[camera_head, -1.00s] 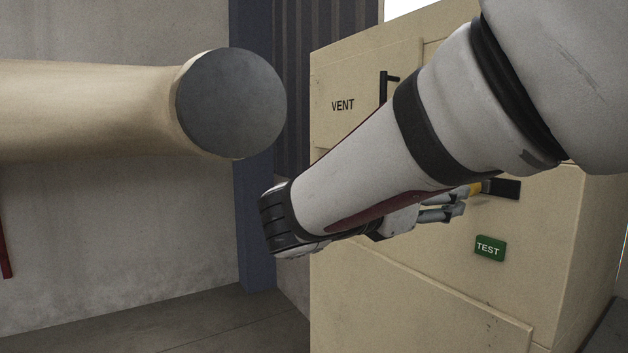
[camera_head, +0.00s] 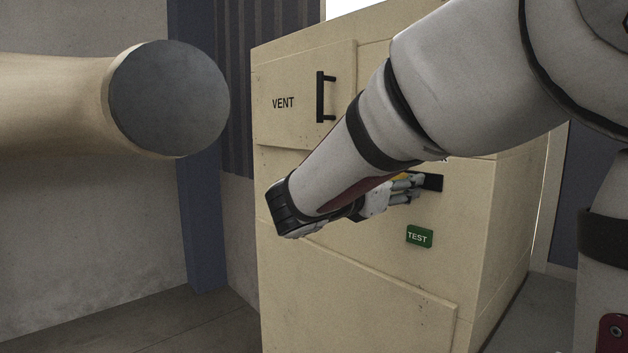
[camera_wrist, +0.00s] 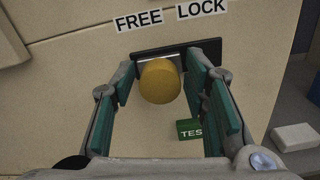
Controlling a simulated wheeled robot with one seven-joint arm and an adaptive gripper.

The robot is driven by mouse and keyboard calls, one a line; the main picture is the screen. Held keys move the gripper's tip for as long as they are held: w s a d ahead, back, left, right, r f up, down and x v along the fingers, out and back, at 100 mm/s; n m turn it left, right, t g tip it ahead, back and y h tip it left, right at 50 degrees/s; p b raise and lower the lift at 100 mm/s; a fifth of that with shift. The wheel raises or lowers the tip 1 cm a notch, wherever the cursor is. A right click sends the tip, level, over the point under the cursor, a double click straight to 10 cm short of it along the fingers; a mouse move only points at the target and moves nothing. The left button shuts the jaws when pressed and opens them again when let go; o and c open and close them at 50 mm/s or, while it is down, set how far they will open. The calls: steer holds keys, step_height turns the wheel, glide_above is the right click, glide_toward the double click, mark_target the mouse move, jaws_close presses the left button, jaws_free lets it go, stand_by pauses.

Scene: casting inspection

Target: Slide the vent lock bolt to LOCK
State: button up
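The vent lock bolt has a yellow round knob (camera_wrist: 160,82) that stands out from a dark slot (camera_wrist: 206,51) in the wrist view. The FREE label (camera_wrist: 138,20) and LOCK label (camera_wrist: 202,9) are above the slot. The knob is in the left part of the slot, nearer the FREE end. My gripper (camera_wrist: 163,68) is open, with one green-padded finger on each side of the knob. A small gap shows left of the knob; the right finger is very near it, and contact cannot be told. In the head view, my gripper (camera_head: 404,189) is at the slot (camera_head: 432,182), mostly behind my forearm.
The beige cabinet (camera_head: 380,270) has a VENT door (camera_head: 285,125) with a black handle (camera_head: 322,97). A green TEST plate (camera_head: 419,237) is below the slot. A thick beige cylinder with a grey end (camera_head: 168,98) juts in at the left. Floor shows at lower left.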

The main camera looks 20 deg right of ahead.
mark_target(429, 182)
jaws_close()
steer(key=shift+s+d+p, duration=0.25)
steer(key=shift+s+p, duration=0.05)
steer(key=shift+s, duration=0.35)
steer(key=shift+s+d+p, duration=0.2)
steer(key=shift+s+p, duration=0.15)
steer(key=shift+s, duration=0.35)
steer(key=shift+s+d+p, duration=0.25)
steer(key=shift+s+p, duration=0.05)
steer(key=shift+s, duration=0.35)
steer(key=shift+w, duration=0.1)
steer(key=shift+o, duration=2.2)
jaws_free()
steer(key=shift+a, duration=0.3)
steer(key=v, duration=1.1)
steer(key=shift+s+a, duration=0.2)
